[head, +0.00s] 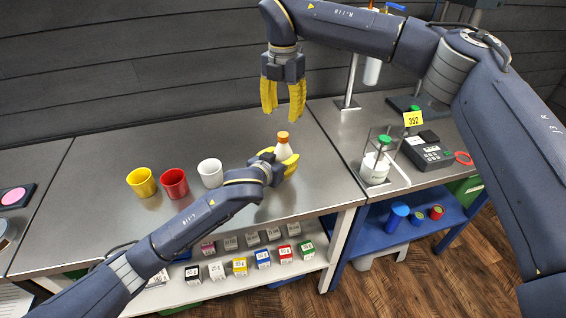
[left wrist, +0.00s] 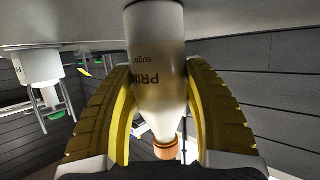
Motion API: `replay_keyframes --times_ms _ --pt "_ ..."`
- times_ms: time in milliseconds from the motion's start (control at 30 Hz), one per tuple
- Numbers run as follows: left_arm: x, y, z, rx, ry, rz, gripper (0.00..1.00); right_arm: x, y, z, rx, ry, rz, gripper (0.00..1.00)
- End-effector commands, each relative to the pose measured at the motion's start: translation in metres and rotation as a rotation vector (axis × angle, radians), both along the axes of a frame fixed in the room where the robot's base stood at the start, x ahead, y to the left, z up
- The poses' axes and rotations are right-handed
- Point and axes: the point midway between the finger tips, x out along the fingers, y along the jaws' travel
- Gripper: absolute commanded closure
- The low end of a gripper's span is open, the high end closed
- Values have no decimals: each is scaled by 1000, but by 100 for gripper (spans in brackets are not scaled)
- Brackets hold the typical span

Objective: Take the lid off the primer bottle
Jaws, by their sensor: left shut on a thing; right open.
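The primer bottle (head: 283,149) is pale with an orange lid (head: 283,135) on its top. It stands about upright at the steel table's right part. My left gripper (head: 284,164) is shut around its body. In the left wrist view the bottle (left wrist: 157,60) shows upside down between the yellow fingers (left wrist: 158,100), with part of the lettering "PRIM" visible and the orange lid (left wrist: 166,148) at the lower end. My right gripper (head: 283,104) is open and empty, pointing down above the lid and apart from it. Whether the bottle's base touches the table is hard to tell.
Yellow (head: 142,182), red (head: 174,183) and white (head: 210,173) cups stand left of the bottle on the table (head: 110,152). On the right bench are a green-lidded bottle in a stand (head: 375,167) and a dark device (head: 427,150). Several small boxes sit on the shelf below.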

Motion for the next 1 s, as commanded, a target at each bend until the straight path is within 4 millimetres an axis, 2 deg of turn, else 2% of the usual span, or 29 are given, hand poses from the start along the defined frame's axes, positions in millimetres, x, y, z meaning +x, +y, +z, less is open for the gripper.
replay_keyframes --times_ms 33,200,233,267,467,667,1000 --pt "0 0 0 0 0 0 79 0 0 0 0 0 0 55" --pt "0 0 0 0 1 0 98 0 0 0 0 0 0 55" --pt "0 0 0 0 1 0 100 0 0 0 0 0 0 53" --pt "0 0 0 0 1 0 100 0 0 0 0 0 0 55" --pt "0 0 -1 0 1 0 100 0 1 -1 2 2 -60 55" --pt "0 0 -1 0 1 0 100 0 1 -1 2 2 -293 55" --pt "0 0 -1 0 1 0 100 0 1 -1 2 2 -828 55"
